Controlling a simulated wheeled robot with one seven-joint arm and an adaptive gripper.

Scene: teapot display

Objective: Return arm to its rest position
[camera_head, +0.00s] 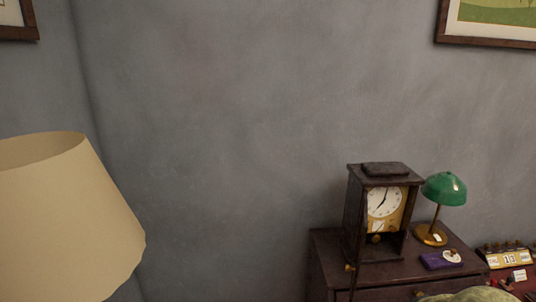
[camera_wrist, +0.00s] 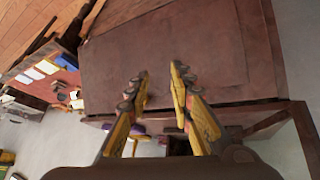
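My gripper (camera_wrist: 158,88) shows only in the wrist view. Its two yellow and dark fingers stand apart with a gap between the tips, and nothing is held there. Behind the fingers is a brown wooden table top (camera_wrist: 215,45), seen from above. My arm and gripper do not show in the head view. No teapot can be made out in either view.
In the head view, a clock (camera_head: 382,212) and a green lamp (camera_head: 443,190) stand on a dark cabinet (camera_head: 330,262). A cream lampshade (camera_head: 65,220) fills the lower left. The wrist view shows grey floor (camera_wrist: 45,130) at left.

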